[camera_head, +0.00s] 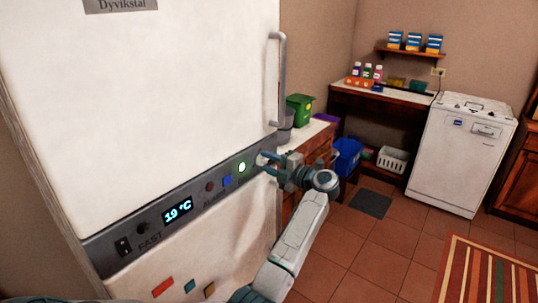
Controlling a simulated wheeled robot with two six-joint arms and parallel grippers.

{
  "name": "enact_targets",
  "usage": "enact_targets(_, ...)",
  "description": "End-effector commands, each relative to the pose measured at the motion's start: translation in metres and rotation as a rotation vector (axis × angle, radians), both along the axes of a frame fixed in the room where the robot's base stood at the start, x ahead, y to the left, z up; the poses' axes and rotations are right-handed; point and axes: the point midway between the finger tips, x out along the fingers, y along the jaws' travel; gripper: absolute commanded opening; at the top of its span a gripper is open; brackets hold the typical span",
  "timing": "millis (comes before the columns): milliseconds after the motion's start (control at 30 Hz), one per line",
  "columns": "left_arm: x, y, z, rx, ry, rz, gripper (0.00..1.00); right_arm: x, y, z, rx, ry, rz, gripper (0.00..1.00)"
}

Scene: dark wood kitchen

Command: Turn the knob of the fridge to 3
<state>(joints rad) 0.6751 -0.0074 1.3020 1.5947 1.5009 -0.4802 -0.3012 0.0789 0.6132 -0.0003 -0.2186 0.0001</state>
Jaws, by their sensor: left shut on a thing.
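The white fridge (140,120) fills the left of the head view. A dark control strip (190,205) runs across it, with a display (178,210) reading 19 °C and several buttons. The knob (261,159) is at the right end of the strip, mostly hidden by my left gripper. My left gripper (267,162) reaches it from the right and is shut on it. The numbers around the knob and its setting are too small to read. My right gripper is not in view.
A vertical door handle (278,80) stands above the knob. Small coloured magnets (163,287) sit on the lower door. Behind are a wooden cabinet (318,150) with a green bin (300,110), and a white dishwasher (455,155). The tiled floor (385,255) right of my arm is clear.

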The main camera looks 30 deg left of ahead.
Motion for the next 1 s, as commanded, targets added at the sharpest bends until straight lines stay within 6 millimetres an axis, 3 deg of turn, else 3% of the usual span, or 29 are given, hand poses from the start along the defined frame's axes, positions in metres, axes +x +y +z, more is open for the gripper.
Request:
enact_targets(33,0.000,0.000,0.005,0.003,0.046,-0.001,0.12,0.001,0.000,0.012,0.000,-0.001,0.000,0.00)
enact_targets(600,-0.001,0.000,0.004,0.045,0.582,-0.001,0.12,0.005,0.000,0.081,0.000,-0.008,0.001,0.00)
enact_targets(1000,-0.001,0.000,0.001,0.068,0.866,0.000,0.12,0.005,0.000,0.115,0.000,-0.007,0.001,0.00)
